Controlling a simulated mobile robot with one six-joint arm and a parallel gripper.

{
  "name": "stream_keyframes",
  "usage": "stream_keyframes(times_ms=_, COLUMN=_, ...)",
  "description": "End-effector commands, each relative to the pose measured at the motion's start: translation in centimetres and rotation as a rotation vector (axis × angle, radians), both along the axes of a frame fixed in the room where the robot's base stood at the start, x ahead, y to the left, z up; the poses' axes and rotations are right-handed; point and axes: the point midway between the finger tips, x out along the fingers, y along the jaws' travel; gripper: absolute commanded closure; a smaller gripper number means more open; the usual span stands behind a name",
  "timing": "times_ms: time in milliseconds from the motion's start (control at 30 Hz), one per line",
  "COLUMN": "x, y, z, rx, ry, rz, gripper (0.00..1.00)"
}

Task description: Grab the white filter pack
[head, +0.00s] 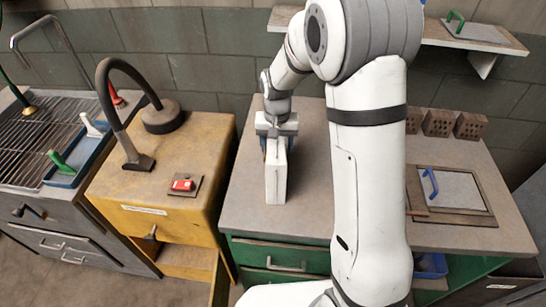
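The white filter pack (276,184) is a narrow white block on the grey worktop, left of my arm. It appears to stand upright, with its narrow side toward the camera. My gripper (277,138) is at the pack's far upper end, pointing down, with its wide body across the top of the pack. The fingertips are largely hidden by the pack and too small to make out. I cannot tell whether they are closed on the pack or only beside it.
The worktop (245,205) is clear around the pack. Right of my arm are perforated bricks (438,123) and a framed plate with a blue handle (455,190). A yellow cabinet (150,190) with a black hose and red switch (183,185) stands left. A shelf (465,38) hangs behind.

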Motion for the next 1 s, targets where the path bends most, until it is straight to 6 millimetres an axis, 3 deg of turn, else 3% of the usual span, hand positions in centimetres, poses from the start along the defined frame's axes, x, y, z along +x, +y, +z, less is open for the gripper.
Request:
stream_keyframes(times_ms=433, x=0.0, y=-0.1, z=0.0, rx=0.000, ry=0.000, rz=-0.001, gripper=0.81)
stream_keyframes(times_ms=733, x=0.1, y=-0.1, z=0.6, rx=0.001, ry=-0.002, rz=-0.002, gripper=0.81)
stream_keyframes(times_ms=1000, x=0.1, y=-0.1, z=5.5, rx=0.001, ry=-0.006, rz=-0.002, gripper=0.81)
